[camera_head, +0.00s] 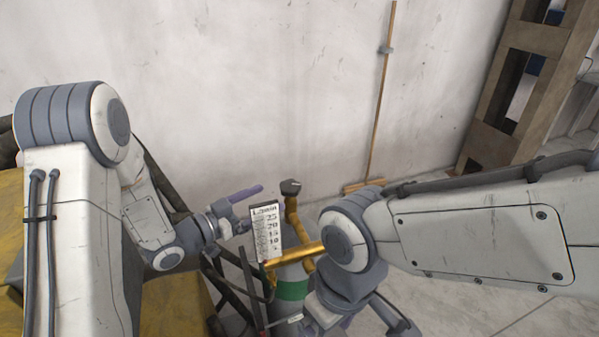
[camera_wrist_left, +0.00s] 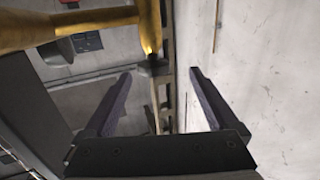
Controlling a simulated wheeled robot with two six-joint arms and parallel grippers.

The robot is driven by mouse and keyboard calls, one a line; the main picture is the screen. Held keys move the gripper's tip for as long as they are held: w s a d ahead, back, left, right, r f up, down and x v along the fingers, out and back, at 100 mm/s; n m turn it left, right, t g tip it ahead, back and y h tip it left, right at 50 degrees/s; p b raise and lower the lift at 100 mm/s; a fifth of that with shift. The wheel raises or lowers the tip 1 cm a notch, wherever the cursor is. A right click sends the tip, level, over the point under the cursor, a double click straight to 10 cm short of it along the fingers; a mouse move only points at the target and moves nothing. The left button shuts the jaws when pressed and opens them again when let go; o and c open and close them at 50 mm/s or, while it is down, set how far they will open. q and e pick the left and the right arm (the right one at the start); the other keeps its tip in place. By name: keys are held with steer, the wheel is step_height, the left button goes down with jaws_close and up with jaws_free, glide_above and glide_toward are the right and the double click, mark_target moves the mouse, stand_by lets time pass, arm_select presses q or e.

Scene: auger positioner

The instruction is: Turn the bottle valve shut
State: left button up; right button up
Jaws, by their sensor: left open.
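The gas bottle (camera_head: 292,290) stands upright at the lower middle of the head view, grey with a green band. Brass fittings (camera_head: 291,215) rise from its top, with a small dark knob (camera_head: 290,187) at the upper end. My left gripper (camera_head: 253,207) is left of the fittings, its purple fingers apart and nothing seen between them. In the left wrist view the open fingers (camera_wrist_left: 160,78) point toward a brass fitting (camera_wrist_left: 148,28) at the top. My right arm crosses from the right in front of the bottle; its gripper (camera_head: 390,317) shows only partly at the bottom, its jaws unclear.
A white flow scale (camera_head: 266,232) with numbers is close beside my left gripper. Dark bars (camera_head: 235,275) stand left of the bottle. A pale wall (camera_head: 240,80) rises behind. A broom (camera_head: 376,110) leans there, and wooden shelving (camera_head: 525,80) stands at the right.

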mark_target(297, 182)
arm_select(q)
steer(key=shift+s+d+r+h, duration=0.2)
steer(key=shift+r+h, duration=0.2)
steer(key=shift+r, duration=0.05)
steer(key=shift+w+d+r+m, duration=0.15)
steer(key=shift+d+r+m, duration=0.05)
steer(key=shift+d+m, duration=0.1)
steer(key=p+x, duration=0.3)
steer(key=x, duration=0.5)
steer(key=shift+w+d, duration=0.1)
steer(key=shift+d, duration=0.2)
steer(key=shift+w+d+f+p, duration=0.15)
steer(key=shift+w+d+p, duration=0.2)
steer(key=shift+d, duration=0.05)
steer(key=c, duration=1.4)
